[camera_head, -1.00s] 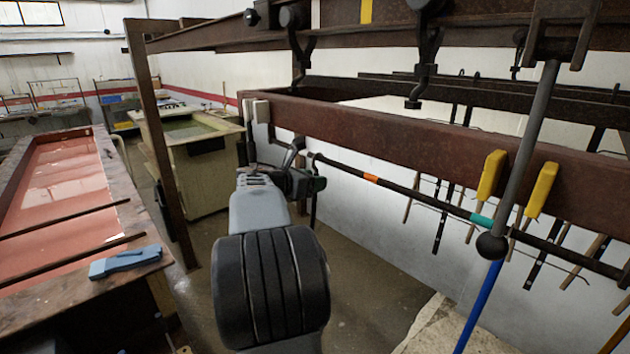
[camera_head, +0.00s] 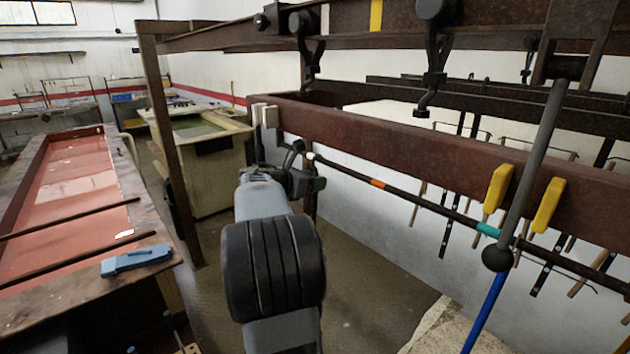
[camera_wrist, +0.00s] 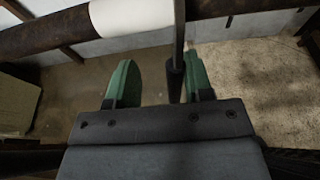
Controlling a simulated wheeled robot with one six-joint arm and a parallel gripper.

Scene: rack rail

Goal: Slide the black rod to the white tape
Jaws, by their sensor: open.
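A long dark rail with coloured bands runs along the rack in the head view; the white tape (camera_head: 310,156) is near its left end. In the wrist view the white tape (camera_wrist: 130,15) wraps the brown rail at the top. The black rod (camera_wrist: 178,40) hangs upright just at the right edge of the tape. It also shows below the rail in the head view (camera_head: 309,208), partly hidden by my arm. My gripper (camera_wrist: 158,57) is open, its green fingers on either side of the rod, the right finger closest. Contact with it is unclear.
The rail has orange (camera_head: 377,183) and teal (camera_head: 487,230) bands. A blue rod (camera_head: 484,312) hangs near the teal one, behind a ball-ended grey bar (camera_head: 520,180). A rusty beam (camera_head: 400,140) runs above. A red-filled tank (camera_head: 70,190) stands left.

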